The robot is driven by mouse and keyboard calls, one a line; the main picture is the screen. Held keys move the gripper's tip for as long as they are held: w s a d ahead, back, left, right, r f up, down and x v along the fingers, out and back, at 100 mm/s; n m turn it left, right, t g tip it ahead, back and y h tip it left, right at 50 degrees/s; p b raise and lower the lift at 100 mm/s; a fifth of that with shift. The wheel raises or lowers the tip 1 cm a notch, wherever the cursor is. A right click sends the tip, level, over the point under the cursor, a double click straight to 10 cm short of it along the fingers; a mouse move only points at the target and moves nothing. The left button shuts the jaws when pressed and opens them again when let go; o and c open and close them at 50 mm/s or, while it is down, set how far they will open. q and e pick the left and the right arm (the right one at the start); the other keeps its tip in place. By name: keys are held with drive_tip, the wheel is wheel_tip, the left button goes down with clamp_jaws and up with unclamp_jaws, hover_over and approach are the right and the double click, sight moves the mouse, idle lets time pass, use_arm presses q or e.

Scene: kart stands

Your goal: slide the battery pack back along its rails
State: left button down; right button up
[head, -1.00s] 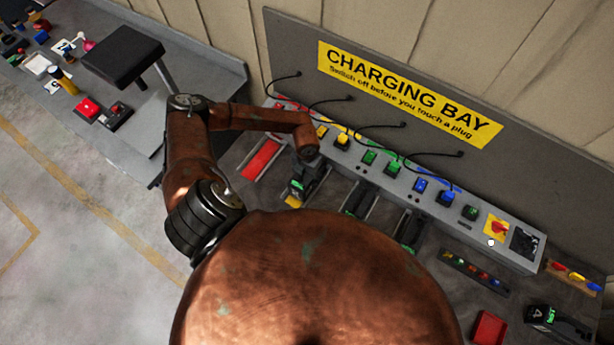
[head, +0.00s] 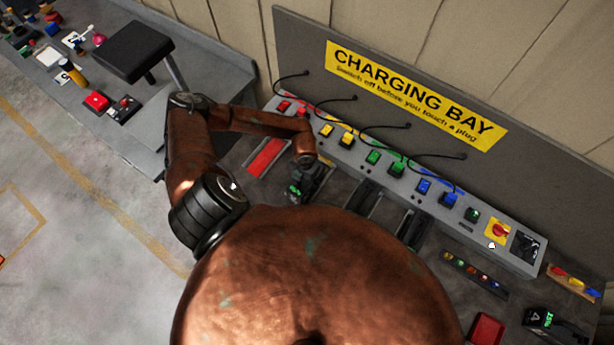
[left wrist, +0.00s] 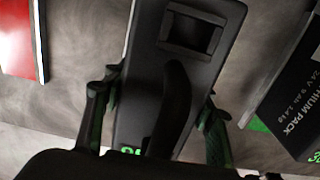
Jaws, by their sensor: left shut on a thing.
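The battery pack (head: 300,190) is a dark block with a green display, in the second bay from the left on the charging bench. In the left wrist view the pack (left wrist: 140,85) fills the middle, with a recessed square and a dark handle on top. My left gripper (left wrist: 160,92) has one finger on each side of it and is shut on it. In the head view the gripper is largely hidden by my arm. The bay's rails are mostly covered by the pack and my arm. My right gripper is not in view.
A red bay (head: 266,157) lies left. In the left wrist view another pack (left wrist: 295,95) stands right.

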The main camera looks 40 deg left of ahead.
use_arm(q)
drive_tip(key=shift+s, duration=0.3)
drive_tip(key=c, duration=0.8)
unclamp_jaws()
wheel_tip(320, 180, up, 12)
